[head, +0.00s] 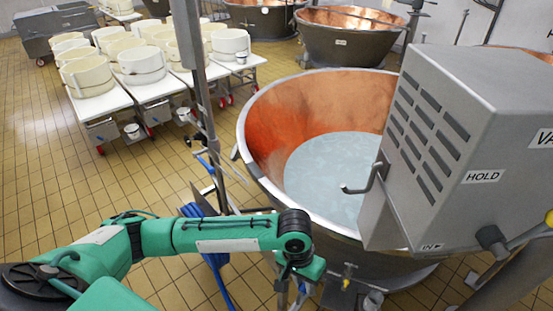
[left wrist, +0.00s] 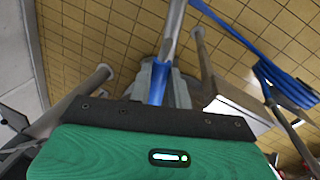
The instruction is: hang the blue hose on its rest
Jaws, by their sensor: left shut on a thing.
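My left gripper (head: 301,272) points down in front of the large copper vat, at the end of the green arm. Its fingertips are mostly hidden. In the left wrist view, a blue hose end (left wrist: 158,82) with a steel tube stands out just beyond the gripper's edge, and the gripper is shut on it. More of the blue hose (head: 217,262) hangs in loops by a steel post at the left of the vat. The loops also show in the left wrist view (left wrist: 287,88). A bent grey hook (head: 364,183) juts from the metal housing; I cannot tell whether it is the rest.
The copper vat (head: 262,110) holds pale liquid. The vented metal housing (head: 430,130) overhangs its right side. A steel post (head: 190,60) rises left of the vat. White tables with cheese moulds (head: 140,62) stand farther back. Tiled floor is open at the left.

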